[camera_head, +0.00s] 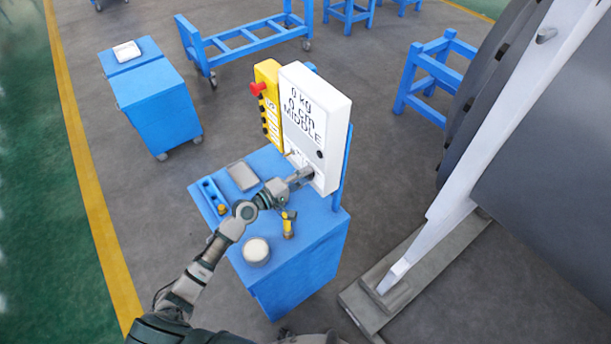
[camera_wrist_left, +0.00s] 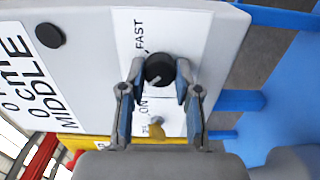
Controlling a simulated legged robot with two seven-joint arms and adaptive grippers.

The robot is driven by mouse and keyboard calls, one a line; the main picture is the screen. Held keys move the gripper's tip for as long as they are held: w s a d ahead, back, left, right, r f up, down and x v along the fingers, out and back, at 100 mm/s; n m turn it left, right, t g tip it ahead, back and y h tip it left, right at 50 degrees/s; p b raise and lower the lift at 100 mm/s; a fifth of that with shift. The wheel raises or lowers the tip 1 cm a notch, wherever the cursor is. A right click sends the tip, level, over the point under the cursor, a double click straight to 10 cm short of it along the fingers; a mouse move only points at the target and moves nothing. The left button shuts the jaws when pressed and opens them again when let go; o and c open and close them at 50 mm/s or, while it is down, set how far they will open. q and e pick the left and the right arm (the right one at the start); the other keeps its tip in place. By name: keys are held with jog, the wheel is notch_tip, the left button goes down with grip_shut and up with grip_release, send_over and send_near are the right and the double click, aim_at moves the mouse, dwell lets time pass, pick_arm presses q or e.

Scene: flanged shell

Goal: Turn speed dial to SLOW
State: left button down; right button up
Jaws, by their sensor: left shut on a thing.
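The black speed dial (camera_wrist_left: 159,70) is on the lower part of the white control box (camera_head: 326,94), near the printed word FAST. A light pointer mark shows on the dial's face. My left gripper (camera_wrist_left: 158,82) has its two fingers on either side of the dial and is shut on it. In the head view my left gripper (camera_head: 303,175) reaches the box's lower front and hides the dial. The box's display reads 0 kg, 0 cm and MIDDLE. The SLOW label cannot be made out. My right gripper is not in view.
A yellow panel with a red button (camera_head: 258,88) stands beside the box. The blue cart (camera_head: 300,262) below carries a white round container (camera_head: 256,250), a yellow-black tool (camera_head: 288,224) and a grey pad (camera_head: 243,176). A large white frame (camera_head: 480,150) stands at the right.

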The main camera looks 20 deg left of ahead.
pick_arm(q)
jog(key=shift+a+f, duration=0.1)
jog(key=shift+f, duration=0.1)
jog(key=c, duration=1.1)
grip_release()
jog(key=shift+o, duration=1.4)
jog(key=shift+a, duration=0.2)
jog(key=v, duration=1.2)
jog(key=shift+a, duration=0.2)
jog(key=shift+w+d, duration=0.1)
jog(key=shift+d, duration=0.05)
